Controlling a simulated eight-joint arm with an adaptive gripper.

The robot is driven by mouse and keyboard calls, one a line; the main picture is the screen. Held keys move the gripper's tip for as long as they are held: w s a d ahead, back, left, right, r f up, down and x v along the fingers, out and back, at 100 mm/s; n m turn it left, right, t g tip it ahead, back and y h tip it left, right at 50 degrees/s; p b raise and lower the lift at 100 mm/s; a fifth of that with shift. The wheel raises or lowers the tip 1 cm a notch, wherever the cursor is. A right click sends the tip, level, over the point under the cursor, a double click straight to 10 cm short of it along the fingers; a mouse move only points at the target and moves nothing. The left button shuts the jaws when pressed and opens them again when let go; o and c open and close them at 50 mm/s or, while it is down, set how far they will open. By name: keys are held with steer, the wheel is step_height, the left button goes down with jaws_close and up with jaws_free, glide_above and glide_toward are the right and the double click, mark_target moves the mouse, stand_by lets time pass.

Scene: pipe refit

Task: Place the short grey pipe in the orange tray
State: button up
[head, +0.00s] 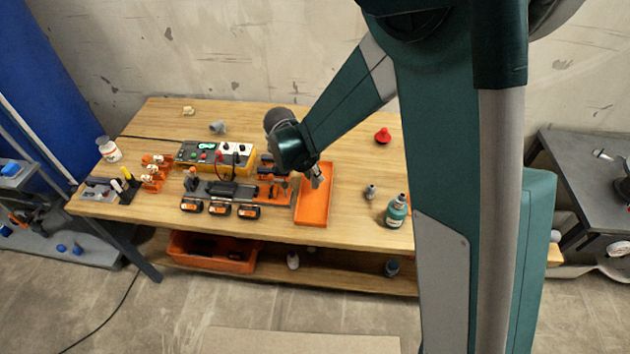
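The orange tray (313,212) lies on the wooden table, right of the middle row of tools. My gripper (317,178) points down over the tray's far part. A small light-grey shape shows at its tip; I cannot tell whether it is the fingers or a held pipe. A small grey fitting (217,127) lies at the back of the table. Another small grey piece (371,191) stands right of the tray. I cannot tell which grey piece is the short grey pipe. The near part of the tray looks empty.
A yellow-edged control panel (215,157) and several orange-and-black blocks (220,209) lie left of the tray. A teal bottle (396,211) stands to its right, a red knob-like thing (382,136) behind. An orange bin (212,253) sits on the lower shelf. My arm hides the table's right end.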

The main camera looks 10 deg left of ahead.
mark_target(315, 181)
steer(key=shift+f, duration=1.8)
steer(key=shift+f+b, duration=0.2)
steer(key=shift+b, duration=0.25)
steer(key=o, duration=0.8)
steer(key=shift+r, duration=0.15)
steer(key=shift+p+v, duration=0.9)
steer(key=shift+v, duration=5.15)
steer(key=shift+d+r, duration=0.1)
steer(key=shift+d, duration=0.05)
